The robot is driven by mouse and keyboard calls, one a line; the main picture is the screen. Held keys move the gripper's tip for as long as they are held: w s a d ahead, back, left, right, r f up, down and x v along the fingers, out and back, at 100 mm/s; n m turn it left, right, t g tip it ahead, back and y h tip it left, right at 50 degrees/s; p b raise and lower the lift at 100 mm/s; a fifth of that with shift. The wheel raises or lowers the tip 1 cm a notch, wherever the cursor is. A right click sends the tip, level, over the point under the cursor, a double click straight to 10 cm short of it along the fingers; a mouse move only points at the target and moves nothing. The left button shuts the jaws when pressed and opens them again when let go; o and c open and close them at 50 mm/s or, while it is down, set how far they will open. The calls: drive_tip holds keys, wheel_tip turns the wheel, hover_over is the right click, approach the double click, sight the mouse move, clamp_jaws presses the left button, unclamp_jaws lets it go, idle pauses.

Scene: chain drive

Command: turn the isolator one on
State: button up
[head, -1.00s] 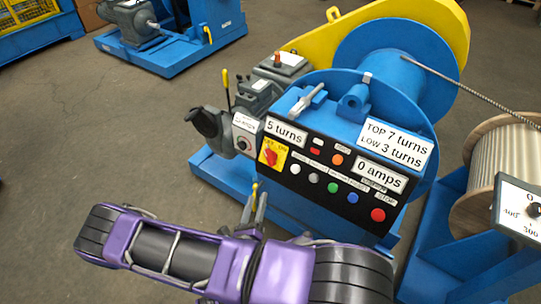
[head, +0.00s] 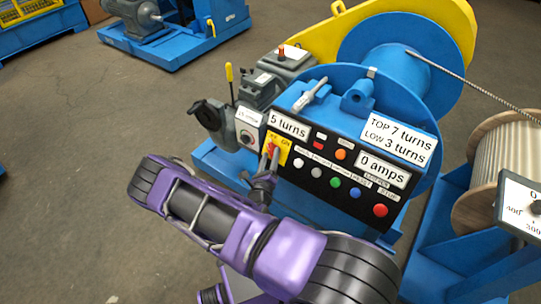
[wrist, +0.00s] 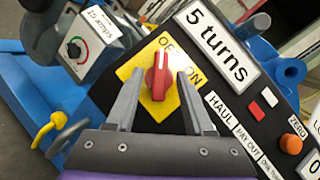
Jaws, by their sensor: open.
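The isolator is a red rotary knob (wrist: 159,76) on a yellow plate (wrist: 133,71) marked OFF and ON, at the left end of the black control panel. In the wrist view the knob's white line points up, nearer the OFF lettering than ON. My gripper (wrist: 158,92) is open, with one finger on each side of the knob; I cannot tell whether either touches it. In the head view my gripper (head: 269,158) is in front of the yellow plate (head: 283,146) and hides much of the knob.
To the left is a grey box (wrist: 80,50) with a dial, labelled 15 amps. Right of the isolator are several panel buttons, including a red one (head: 380,210) and an orange one (wrist: 291,144). A yellow-tipped lever (head: 229,75) stands behind the box. Open floor lies left.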

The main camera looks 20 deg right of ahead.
drive_tip(key=shift+w+d, duration=0.2)
drive_tip(key=shift+w, duration=0.1)
clamp_jaws()
